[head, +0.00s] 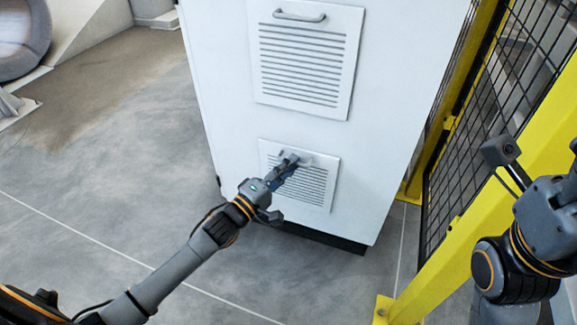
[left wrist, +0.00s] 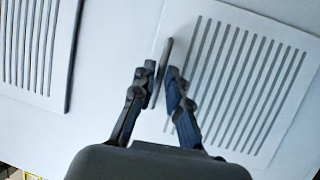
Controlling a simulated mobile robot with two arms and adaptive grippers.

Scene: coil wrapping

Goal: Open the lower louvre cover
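The lower louvre cover (head: 311,187) is a pale slatted panel low on the white cabinet's front. It looks flush with the cabinet; in the left wrist view it fills the right side (left wrist: 250,85). Its bar handle (left wrist: 168,48) is near the cover's edge. My left gripper (head: 292,160) is at this handle, with its two fingertips (left wrist: 161,72) close together on either side of the bar, apparently gripping it. The gripper hides part of the handle in the head view. My right gripper is only partly in view at the head view's right edge, fingers unclear.
An upper louvre cover (head: 304,62) with a grey handle (head: 299,16) sits above on the white cabinet (head: 385,130) and looks shut. A yellow-framed mesh fence (head: 470,215) stands close on the right. Floor (head: 110,190) left of the cabinet is clear.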

